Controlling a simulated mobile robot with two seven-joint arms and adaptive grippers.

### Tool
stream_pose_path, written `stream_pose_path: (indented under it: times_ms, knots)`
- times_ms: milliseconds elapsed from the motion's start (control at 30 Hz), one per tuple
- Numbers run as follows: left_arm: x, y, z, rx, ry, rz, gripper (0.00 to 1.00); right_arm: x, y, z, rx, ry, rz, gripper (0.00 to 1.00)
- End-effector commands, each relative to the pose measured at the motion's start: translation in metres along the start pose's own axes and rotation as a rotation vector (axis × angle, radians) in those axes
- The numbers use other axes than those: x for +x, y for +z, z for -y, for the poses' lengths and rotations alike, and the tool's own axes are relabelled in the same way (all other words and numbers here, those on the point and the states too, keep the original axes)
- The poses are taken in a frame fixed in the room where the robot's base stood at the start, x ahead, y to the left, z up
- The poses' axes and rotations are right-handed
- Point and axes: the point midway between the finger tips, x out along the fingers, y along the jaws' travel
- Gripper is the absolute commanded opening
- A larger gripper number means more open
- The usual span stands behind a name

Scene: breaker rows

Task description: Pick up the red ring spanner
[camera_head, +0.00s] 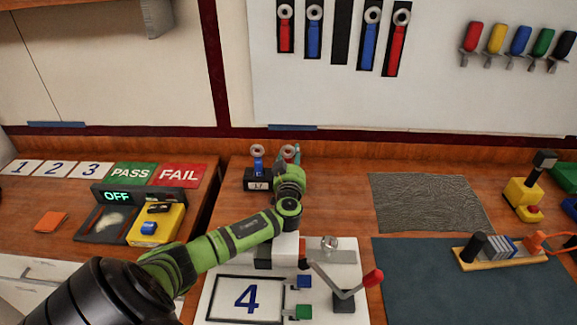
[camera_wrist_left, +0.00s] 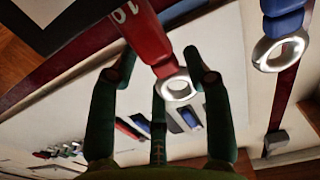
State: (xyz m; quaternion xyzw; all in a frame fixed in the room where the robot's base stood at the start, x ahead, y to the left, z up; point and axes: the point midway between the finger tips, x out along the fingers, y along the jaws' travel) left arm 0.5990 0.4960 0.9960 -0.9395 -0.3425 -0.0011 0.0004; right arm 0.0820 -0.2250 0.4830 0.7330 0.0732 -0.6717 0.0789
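In the left wrist view, a red ring spanner (camera_wrist_left: 150,38) with a silver ring end reaches in between the fingers of my left gripper (camera_wrist_left: 160,65). The fingers stand apart on both sides of it; I cannot tell whether any touches it. A blue ring spanner (camera_wrist_left: 280,42) is to the right, outside the fingers. In the head view, my left gripper (camera_head: 289,158) is at the small dark stand (camera_head: 257,181), beside the blue ring spanner (camera_head: 258,163) standing upright there. My gripper and arm mostly hide the red spanner in that view. My right gripper is not in view.
Red and blue ring spanners hang on the white wall board (camera_head: 440,95). A white panel marked 4 (camera_head: 215,300) with a red-knobbed lever (camera_head: 372,278) lies in front of the stand. A grey textured mat (camera_head: 430,200) lies to the right, with bare wood between.

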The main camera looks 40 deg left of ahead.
Motion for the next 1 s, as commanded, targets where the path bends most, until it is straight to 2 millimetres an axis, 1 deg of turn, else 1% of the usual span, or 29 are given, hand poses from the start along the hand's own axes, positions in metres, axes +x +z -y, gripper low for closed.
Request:
stream_pose_path:
  times_ms: [367,500,667,800,833,867,1000]
  knots:
    - [0.0,0.002,0.001,0.0,-0.001,0.003,0.13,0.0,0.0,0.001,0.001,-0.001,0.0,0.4]
    - [0.0,-0.001,0.001,-0.002,-0.001,0.003,0.13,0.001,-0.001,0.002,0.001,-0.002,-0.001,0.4]
    - [0.0,-0.015,0.001,-0.004,-0.001,0.0,0.13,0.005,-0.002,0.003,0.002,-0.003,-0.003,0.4]
    - [0.0,-0.038,0.0,-0.006,0.0,-0.002,0.13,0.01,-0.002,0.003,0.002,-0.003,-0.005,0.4]
    - [-0.001,-0.042,-0.003,-0.007,0.002,-0.002,0.13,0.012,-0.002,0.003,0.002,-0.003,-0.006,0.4]
    - [-0.002,-0.043,-0.01,-0.009,0.003,0.0,0.13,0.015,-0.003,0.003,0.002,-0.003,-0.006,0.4]
    - [-0.006,-0.059,-0.037,-0.01,0.001,-0.001,0.13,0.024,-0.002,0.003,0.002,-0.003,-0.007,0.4]
